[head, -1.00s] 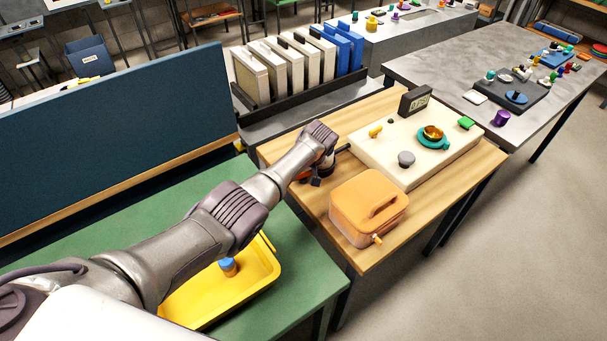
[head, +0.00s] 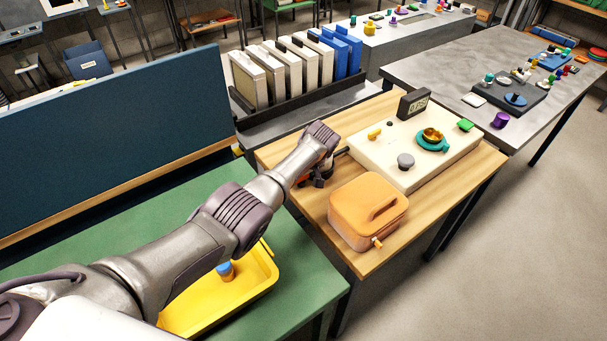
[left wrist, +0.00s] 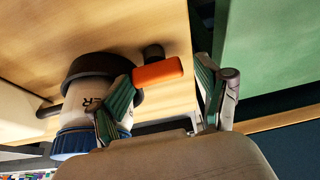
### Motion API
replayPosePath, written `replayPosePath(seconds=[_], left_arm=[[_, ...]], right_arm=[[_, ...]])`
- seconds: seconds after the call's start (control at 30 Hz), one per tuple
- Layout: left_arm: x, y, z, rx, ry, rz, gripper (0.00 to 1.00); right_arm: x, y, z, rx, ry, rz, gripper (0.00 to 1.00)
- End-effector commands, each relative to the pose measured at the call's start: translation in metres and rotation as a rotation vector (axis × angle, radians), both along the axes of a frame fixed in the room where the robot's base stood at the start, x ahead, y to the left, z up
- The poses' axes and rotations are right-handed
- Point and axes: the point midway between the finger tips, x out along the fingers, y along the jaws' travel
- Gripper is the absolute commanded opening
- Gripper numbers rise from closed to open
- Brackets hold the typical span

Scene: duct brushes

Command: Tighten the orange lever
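The orange lever (left wrist: 157,73) shows in the left wrist view, a short block at a dark round pivot. Beside it is a white canister (left wrist: 82,112) with a black collar and a blue end, its lettering partly covered. My left gripper (left wrist: 168,98) is open. One finger overlaps the lever's left end in the picture, and the other stands apart to its right; I cannot tell whether the first touches. In the head view, my left gripper (head: 318,178) is low over the wooden table, and my arm hides most of the canister and lever. My right gripper is not in view.
A yellow tray (head: 255,290) lies under my arm.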

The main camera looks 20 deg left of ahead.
Motion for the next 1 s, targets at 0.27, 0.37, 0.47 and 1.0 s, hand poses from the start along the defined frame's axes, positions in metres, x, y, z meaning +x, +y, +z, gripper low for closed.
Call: replayPosePath(seconds=[0.27, 0.37, 0.47, 1.0], left_arm=[[0.002, 0.0, 0.003, -0.001, -0.008, -0.002, 0.83], [0.002, -0.002, 0.004, -0.002, -0.008, -0.003, 0.83], [0.001, -0.004, 0.01, -0.003, -0.009, -0.004, 0.83], [-0.014, -0.019, 0.068, -0.001, -0.009, 0.001, 0.83]], right_arm=[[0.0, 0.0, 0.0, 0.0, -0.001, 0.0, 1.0], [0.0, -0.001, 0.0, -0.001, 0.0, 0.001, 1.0], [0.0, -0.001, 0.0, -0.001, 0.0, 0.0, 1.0], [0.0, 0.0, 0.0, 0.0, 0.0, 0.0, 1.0]])
